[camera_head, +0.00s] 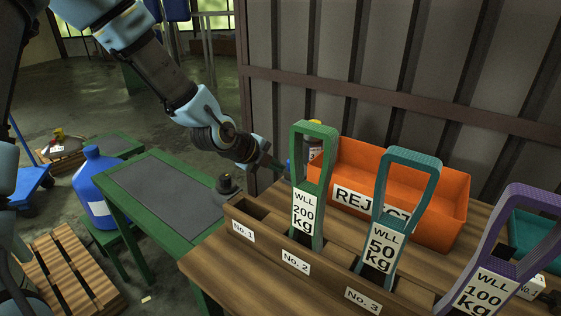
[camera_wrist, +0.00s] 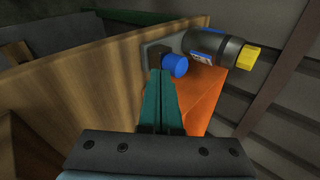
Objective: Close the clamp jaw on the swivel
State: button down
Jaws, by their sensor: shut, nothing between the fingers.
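My gripper (camera_head: 277,164) reaches behind the numbered wooden rack, near the left end of the orange bin. In the wrist view its two teal fingers (camera_wrist: 161,75) are shut together with nothing between them. Just past the fingertips is a blue round knob (camera_wrist: 175,66) on a dark block with a grey plate (camera_wrist: 155,52). The tips are close to the knob; I cannot tell whether they touch. A dark cylinder with a yellow end (camera_wrist: 214,47) lies beyond it. I cannot make out for certain which part is the clamp jaw or the swivel.
An orange REJECT bin (camera_head: 445,205) stands on the wooden bench. Green (camera_head: 318,135), teal (camera_head: 412,160) and purple (camera_head: 520,230) labelled loops stand upright in the rack (camera_head: 325,277). A dark round fitting (camera_head: 227,184) sits by the green table (camera_head: 165,190), whose top is clear.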

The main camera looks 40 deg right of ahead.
jog(key=shift+w+d, duration=0.1)
jog(key=shift+d, duration=0.65)
jog(key=shift+d, duration=0.1)
jog(key=d+b, duration=0.1)
jog(key=d, duration=0.1)
jog(key=w+d, duration=0.1)
jog(key=d+b, duration=0.1)
jog(key=d, duration=0.1)
jog(key=shift+w+d+f+b, duration=0.15)
jog(key=shift+w+d+b, duration=0.1)
jog(key=shift+d+b, duration=0.1)
jog(key=shift+w+d, duration=0.1)
jog(key=shift+d, duration=0.15)
